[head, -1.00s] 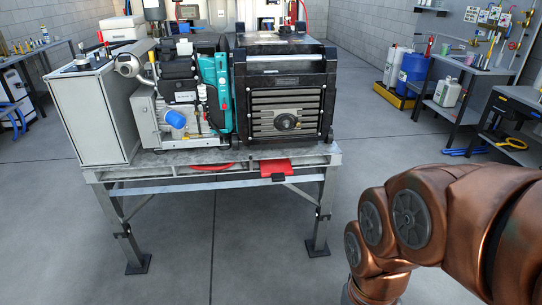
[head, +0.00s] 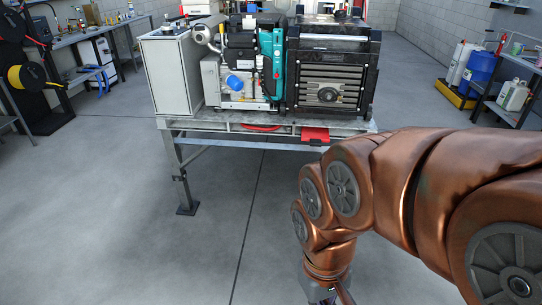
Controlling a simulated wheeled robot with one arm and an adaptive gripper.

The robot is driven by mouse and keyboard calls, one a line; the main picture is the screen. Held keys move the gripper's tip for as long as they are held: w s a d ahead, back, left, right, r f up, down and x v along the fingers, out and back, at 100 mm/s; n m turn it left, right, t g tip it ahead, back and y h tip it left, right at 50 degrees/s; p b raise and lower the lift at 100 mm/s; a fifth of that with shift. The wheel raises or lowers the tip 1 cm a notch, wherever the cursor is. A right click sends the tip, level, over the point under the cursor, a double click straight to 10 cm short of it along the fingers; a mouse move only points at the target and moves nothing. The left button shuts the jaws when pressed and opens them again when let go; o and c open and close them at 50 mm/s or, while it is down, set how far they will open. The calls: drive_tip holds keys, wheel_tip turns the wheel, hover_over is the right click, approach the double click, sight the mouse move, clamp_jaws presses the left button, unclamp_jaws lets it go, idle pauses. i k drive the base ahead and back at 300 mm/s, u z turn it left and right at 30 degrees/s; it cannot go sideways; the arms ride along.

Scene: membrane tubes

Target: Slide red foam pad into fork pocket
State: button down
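A flat red pad (head: 315,134) shows at the front edge of the metal stand (head: 200,123), below the black machine, and its front part hangs out past the edge. A second, thinner red piece (head: 261,128) lies to its left, inside a slot-like opening in the same edge. I cannot tell which opening is the fork pocket, or how deep either red piece sits. My gripper (head: 329,297) is at the bottom edge of the head view, mostly cut off, pointing down and well in front of the stand. Its fingers do not show clearly.
The stand carries a grey cabinet (head: 171,78), an engine unit (head: 240,65) and a black generator (head: 330,72). A yellow reel (head: 27,76) stands at left, and a workbench with containers (head: 515,96) at right. The floor before the stand is clear.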

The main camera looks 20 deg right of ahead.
sight(316, 136)
drive_tip(key=u, duration=0.75)
drive_tip(key=i, duration=2.15)
drive_tip(key=z, duration=1.25)
drive_tip(key=i, duration=1)
drive_tip(key=z, duration=0.95)
